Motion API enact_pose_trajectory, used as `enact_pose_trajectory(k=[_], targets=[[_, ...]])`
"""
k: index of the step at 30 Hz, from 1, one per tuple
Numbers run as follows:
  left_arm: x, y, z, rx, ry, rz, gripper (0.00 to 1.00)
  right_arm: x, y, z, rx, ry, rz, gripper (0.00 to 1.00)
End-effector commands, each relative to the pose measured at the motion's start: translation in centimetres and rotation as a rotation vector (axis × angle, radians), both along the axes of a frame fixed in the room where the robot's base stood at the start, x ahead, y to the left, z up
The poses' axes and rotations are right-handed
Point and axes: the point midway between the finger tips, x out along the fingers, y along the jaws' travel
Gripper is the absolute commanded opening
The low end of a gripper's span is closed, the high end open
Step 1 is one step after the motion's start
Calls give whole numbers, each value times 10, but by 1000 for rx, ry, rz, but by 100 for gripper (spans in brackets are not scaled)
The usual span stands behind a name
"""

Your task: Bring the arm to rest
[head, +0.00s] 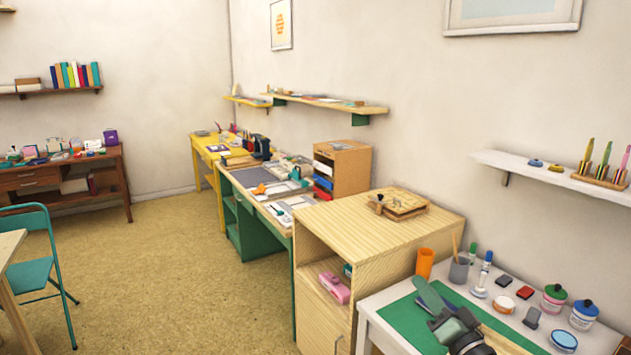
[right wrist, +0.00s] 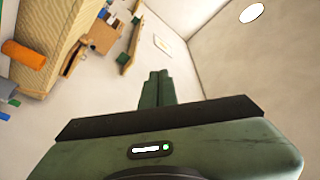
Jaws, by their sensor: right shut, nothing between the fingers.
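My right gripper (head: 430,294) shows at the lower right of the head view, over the green mat (head: 398,322) on the white table. Its fingers are shut with nothing between them. In the right wrist view the two green fingers (right wrist: 158,75) lie side by side against the pale wall. No object touches them there. My left gripper is not in view.
An orange cup (head: 425,263), a grey pen cup (head: 459,270), inkpads, jars (head: 583,314) and stamps stand close around the right gripper. A wooden cabinet (head: 385,240) adjoins the table at left. A white shelf (head: 560,177) is on the wall. The floor at left is open.

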Motion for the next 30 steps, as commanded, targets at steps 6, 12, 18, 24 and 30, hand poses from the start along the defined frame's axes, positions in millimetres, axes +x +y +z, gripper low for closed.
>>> enact_pose_trajectory(k=[6,12,18,24,30], targets=[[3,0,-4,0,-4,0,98,5,-8,-44,-43,61,-37,0],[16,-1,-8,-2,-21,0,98,6,-18,-103,-107,143,-79,0],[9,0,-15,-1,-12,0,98,-3,-31,-190,-199,266,-124,0],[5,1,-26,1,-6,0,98,-43,-46,-329,-360,475,-158,0],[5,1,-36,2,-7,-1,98,-117,-52,-465,-536,698,-138,0]])
